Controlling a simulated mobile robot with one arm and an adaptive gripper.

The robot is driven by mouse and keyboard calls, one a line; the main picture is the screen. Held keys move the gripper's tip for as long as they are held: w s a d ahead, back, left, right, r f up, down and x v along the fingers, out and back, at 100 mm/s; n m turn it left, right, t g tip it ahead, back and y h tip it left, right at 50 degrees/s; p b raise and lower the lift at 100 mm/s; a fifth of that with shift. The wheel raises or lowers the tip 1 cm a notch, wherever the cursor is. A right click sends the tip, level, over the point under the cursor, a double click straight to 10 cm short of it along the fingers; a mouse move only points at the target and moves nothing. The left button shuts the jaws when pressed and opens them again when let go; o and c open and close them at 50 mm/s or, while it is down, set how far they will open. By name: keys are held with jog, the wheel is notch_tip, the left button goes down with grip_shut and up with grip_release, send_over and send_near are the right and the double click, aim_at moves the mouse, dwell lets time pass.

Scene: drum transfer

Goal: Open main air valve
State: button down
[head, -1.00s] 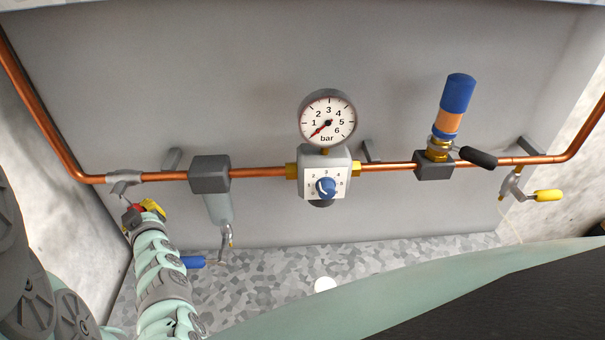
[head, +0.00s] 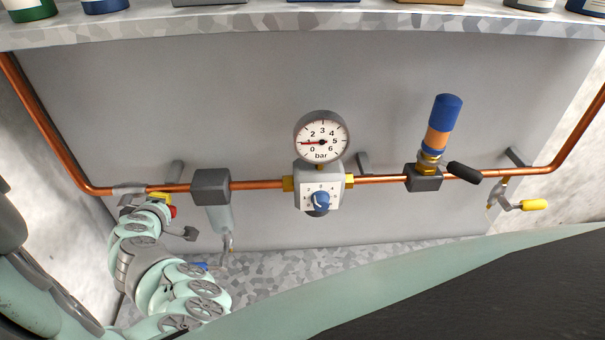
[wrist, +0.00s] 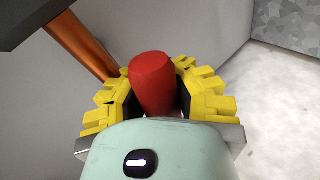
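The main air valve's grey body (head: 128,189) sits on the left end of the copper pipe. Its red handle (head: 173,211) shows beside the yellow fingers of my gripper (head: 160,198). In the wrist view the red handle (wrist: 153,82) stands between the two yellow fingers of my gripper (wrist: 156,95), with their dark inner pads close against both sides. The gripper looks shut on the handle; the lower handle is hidden behind my gripper's body. The pressure gauge (head: 322,138) reads about 1 bar.
The copper pipe (head: 260,185) carries a dark grey block (head: 211,187), a regulator with a blue knob (head: 320,200), a black lever (head: 464,172) and a yellow-handled valve (head: 534,205). A blue handle (head: 201,266) lies behind my arm. A shelf edge (head: 270,22) runs above.

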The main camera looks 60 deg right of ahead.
notch_tip(320, 180, up, 2)
jog(key=shift+s+d+r+n+g+h+p, duration=0.15)
jog(key=shift+n+g+h+p, duration=0.25)
jog(key=shift+n+g, duration=0.5)
jog(key=shift+r+h, duration=0.15)
jog(key=shift+h, duration=0.15)
jog(key=c, duration=1.3)
grip_release()
jog(key=shift+s, duration=0.1)
jog(key=o, duration=0.6)
jog(key=shift+f, duration=0.25)
jog(key=v, duration=1.2)
